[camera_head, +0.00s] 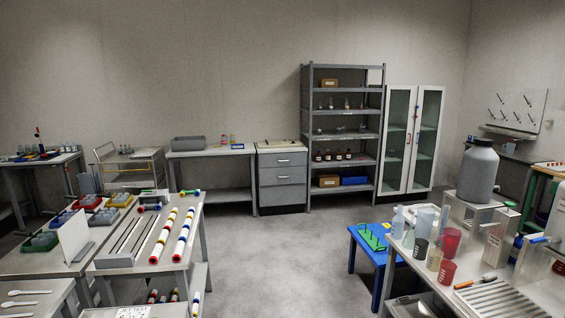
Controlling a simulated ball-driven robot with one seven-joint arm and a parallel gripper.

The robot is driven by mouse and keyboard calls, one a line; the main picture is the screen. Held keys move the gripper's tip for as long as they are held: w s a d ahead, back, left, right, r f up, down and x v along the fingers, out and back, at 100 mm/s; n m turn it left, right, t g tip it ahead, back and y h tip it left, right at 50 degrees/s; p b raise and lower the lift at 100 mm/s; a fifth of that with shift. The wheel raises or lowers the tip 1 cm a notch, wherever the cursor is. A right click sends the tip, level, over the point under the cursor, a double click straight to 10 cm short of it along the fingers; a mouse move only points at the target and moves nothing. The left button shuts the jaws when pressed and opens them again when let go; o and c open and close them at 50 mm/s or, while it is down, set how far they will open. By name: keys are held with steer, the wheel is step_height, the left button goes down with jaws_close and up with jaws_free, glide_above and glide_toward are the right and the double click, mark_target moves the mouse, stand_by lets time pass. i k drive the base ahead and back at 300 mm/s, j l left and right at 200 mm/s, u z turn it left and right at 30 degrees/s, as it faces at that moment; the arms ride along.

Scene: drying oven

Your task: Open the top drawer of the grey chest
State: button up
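The top drawer (283,160) looks shut, level with the rest of the front. Its handle (283,161) is a short horizontal bar. My gripper does not show in this view, and the chest is far across the room.
Open grey floor (265,260) runs from the front to the chest. A bench with striped tubes (178,240) stands at left. A blue stool (374,262) and a bench with beakers (450,270) stand at right. The shelf rack (306,150) is right of the chest.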

mark_target(286, 159)
steer(key=i, duration=6.3)
steer(key=i+u, duration=0.1)
steer(key=i, duration=1.15)
steer(key=i+u, duration=0.1)
steer(key=i, duration=1.1)
